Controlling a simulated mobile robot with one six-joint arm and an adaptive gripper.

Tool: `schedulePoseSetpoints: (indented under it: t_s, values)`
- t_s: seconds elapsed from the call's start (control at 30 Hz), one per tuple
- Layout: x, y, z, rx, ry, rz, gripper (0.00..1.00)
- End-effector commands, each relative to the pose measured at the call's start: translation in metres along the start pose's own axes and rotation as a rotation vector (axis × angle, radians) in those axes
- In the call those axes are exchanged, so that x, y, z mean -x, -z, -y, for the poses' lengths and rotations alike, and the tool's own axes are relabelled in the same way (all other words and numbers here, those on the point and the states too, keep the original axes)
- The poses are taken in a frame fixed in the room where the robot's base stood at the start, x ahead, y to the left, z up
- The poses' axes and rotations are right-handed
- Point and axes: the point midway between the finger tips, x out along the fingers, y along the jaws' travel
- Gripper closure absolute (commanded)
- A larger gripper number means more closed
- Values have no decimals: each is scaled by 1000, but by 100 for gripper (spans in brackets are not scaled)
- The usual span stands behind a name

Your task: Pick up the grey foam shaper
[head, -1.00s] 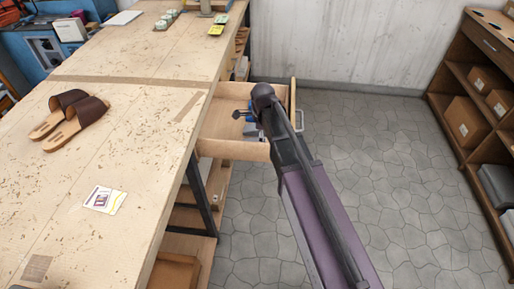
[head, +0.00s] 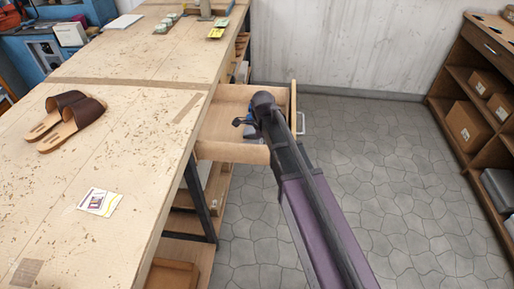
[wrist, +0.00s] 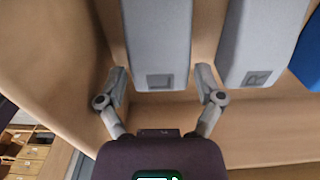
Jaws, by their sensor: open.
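A grey foam shaper (wrist: 157,45) with a square L-like mark on its near end lies in the open wooden drawer (head: 232,151). A second grey foam shaper (wrist: 262,40), marked R, lies to its right in the wrist view. My gripper (wrist: 161,78) is open, with one finger on each side of the L-marked shaper near its end. I cannot tell whether the fingers touch it. In the head view my arm reaches over the drawer and hides much of its contents.
A blue object (wrist: 308,58) lies right of the R-marked shaper. Drawer walls stand close around my gripper. The workbench (head: 120,170) holds brown sandals (head: 72,120) and a card (head: 100,202). A shelf unit (head: 470,75) stands at the right, with clear floor between.

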Motion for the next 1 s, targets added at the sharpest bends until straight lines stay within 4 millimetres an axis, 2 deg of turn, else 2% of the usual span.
schedulePoseSetpoints:
  t_s: [0.07, 0.13, 0.2, 0.67, 1.0]
  values:
    - [0, 0, 0, 0, 0, 0, 17]
    - [0, 0, 0, 0, 0, 0, 38]
    - [0, 0, 0, 0, 0, 0, 51]
    - [1, 0, 0, -1, 0, 0, 52]
    - [17, 0, 0, -1, 0, 0, 52]
